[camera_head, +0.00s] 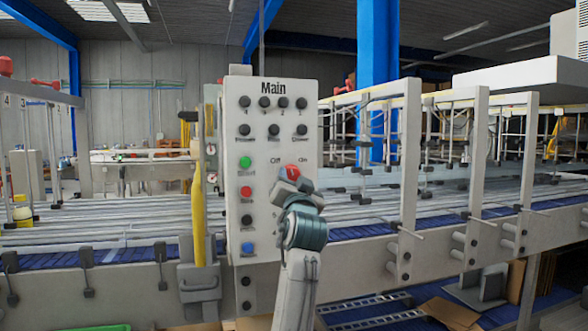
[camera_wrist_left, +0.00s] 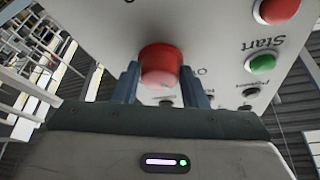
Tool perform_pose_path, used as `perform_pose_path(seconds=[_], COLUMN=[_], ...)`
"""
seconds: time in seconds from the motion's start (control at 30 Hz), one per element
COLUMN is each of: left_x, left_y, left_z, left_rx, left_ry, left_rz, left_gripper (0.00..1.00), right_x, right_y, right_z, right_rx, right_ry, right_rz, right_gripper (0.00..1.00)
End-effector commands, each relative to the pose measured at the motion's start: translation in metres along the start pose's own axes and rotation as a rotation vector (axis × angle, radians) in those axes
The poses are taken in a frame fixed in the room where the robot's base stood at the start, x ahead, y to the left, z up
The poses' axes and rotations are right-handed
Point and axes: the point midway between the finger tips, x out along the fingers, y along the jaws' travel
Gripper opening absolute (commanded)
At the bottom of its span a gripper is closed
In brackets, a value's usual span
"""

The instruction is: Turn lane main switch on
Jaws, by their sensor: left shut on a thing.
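The main control panel (camera_head: 270,120) is an upright light grey plate headed "Main", with black knobs, coloured buttons and the labels "Off" and "On". A red switch knob (camera_head: 292,170) sits between and just below those two labels. My left gripper (camera_head: 290,182) is at the front of the panel, shut on this red knob. In the left wrist view the red knob (camera_wrist_left: 160,66) sits between the two fingers. The knob's pointing direction cannot be told. My right gripper is in neither view.
A green button (camera_head: 245,162), a red button (camera_head: 246,191) and a blue button (camera_head: 248,248) line the panel's left side. The conveyor lanes (camera_head: 450,205) run behind the panel, with upright frame posts (camera_head: 408,170) to its right.

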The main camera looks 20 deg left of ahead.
Motion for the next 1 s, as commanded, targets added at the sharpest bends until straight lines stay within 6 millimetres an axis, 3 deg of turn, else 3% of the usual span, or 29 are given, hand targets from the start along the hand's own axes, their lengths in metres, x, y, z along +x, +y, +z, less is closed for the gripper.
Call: perform_pose_path(seconds=[0.03,0.2,0.7,1.0], left_x=[0.003,0.003,0.004,0.004], left_y=[-0.005,-0.007,-0.011,-0.011], left_z=[-0.007,-0.008,-0.010,-0.011], left_rx=[0.041,0.190,0.630,0.860], left_ry=[0.001,0.001,0.000,0.001], left_rz=[0.016,0.078,0.259,0.352], left_gripper=[0.17,0.17,0.17,0.17], right_x=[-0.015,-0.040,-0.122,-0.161], right_y=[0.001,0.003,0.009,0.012], right_z=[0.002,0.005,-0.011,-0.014], right_rx=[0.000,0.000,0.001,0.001], right_ry=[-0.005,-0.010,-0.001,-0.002], right_rz=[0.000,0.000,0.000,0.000], right_gripper=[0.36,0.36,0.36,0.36])
